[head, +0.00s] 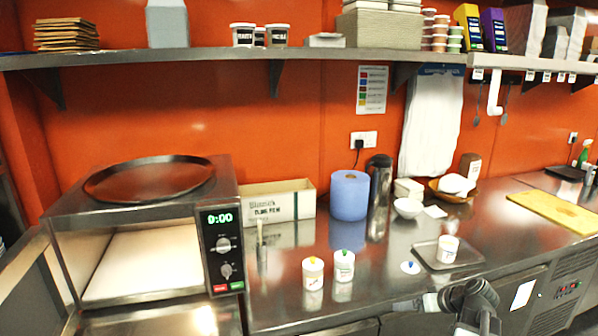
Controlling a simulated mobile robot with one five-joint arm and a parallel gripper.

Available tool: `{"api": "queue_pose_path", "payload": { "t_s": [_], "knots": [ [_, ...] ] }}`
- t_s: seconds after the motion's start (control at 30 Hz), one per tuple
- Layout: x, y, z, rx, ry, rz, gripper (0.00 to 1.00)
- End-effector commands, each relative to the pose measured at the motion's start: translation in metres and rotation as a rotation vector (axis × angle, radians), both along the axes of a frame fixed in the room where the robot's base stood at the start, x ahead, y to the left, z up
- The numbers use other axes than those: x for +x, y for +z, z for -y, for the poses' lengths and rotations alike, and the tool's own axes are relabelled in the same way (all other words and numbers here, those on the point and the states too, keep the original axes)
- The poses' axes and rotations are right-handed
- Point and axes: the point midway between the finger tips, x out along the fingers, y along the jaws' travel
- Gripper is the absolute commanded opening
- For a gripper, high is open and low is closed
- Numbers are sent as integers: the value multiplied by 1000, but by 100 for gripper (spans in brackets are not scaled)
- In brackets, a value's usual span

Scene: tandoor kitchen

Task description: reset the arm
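My arm shows at the lower right of the head view, low in front of the steel counter (385,283). My gripper (402,304) points left near the counter's front edge. It is small and seen from the side, so I cannot tell whether its fingers are open or shut. I see nothing clearly held in it. Two white tubs, one with an orange knob (313,272) and one with a green knob (343,266), stand upright on the counter to the left of the gripper. A white lid with a blue knob (410,267) lies above it in the picture.
A grey tray (428,257) holds a white tub (447,249). A steel oven (140,240) stands at the left. A blue roll (349,195), a dark flask (379,190) and a white bowl (407,208) stand farther back. A yellow board (560,212) lies at the right.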

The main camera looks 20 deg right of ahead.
Motion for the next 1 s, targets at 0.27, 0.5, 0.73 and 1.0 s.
{"api": "queue_pose_path", "payload": {
  "t_s": [0.27,0.5,0.73,1.0],
  "knots": [
    [31,-33,-223,-12,156,-440,85],
    [5,-40,-345,-189,134,-689,85],
    [-6,-40,-376,-263,100,-740,85],
    [-6,-40,-376,-263,100,-740,85]
  ]
}}
